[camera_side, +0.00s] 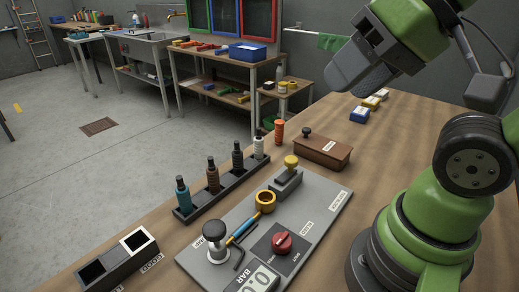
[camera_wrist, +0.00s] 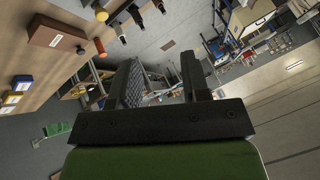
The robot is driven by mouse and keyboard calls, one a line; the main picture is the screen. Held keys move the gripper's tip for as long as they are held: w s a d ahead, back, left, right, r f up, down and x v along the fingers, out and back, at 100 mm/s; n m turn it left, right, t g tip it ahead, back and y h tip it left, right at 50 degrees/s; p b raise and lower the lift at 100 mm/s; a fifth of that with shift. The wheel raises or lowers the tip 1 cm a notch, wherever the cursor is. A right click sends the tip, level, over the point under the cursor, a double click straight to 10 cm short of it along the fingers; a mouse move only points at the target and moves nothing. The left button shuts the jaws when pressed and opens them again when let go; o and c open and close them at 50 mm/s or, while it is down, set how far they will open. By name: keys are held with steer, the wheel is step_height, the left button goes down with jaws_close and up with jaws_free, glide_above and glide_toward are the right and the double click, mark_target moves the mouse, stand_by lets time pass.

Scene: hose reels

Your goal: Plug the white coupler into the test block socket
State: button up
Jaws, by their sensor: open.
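The white coupler (camera_side: 258,147) stands upright at the far right end of a dark rack (camera_side: 222,188), beside black, brown and teal couplers. The grey test panel (camera_side: 318,190) lies in front of the rack. My gripper (camera_side: 350,84) is open and empty, high above the right part of the bench, well away from the coupler. Its two jaws show in the wrist view (camera_wrist: 160,72).
The panel carries a yellow-topped grey block (camera_side: 286,183), a red knob (camera_side: 282,243), a silver post (camera_side: 216,240) and a BAR display (camera_side: 259,280). An orange cylinder (camera_side: 279,131) and a brown box (camera_side: 322,151) stand behind. Black bins (camera_side: 118,262) sit front left.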

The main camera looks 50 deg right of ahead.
stand_by(0.3)
steer(key=o, duration=0.3)
steer(key=g+h, duration=0.3)
glide_above(259, 128)
steer(key=s+a, duration=0.3)
steer(key=s, duration=0.1)
step_height(259, 128, down, 12)
steer(key=r, duration=0.1)
steer(key=shift+h, duration=0.4)
steer(key=x, duration=0.5)
steer(key=d+x, duration=0.1)
steer(key=x, duration=0.2)
steer(key=shift+s+d+f, duration=0.15)
steer(key=shift+f, duration=0.2)
steer(key=shift+x, duration=3.2)
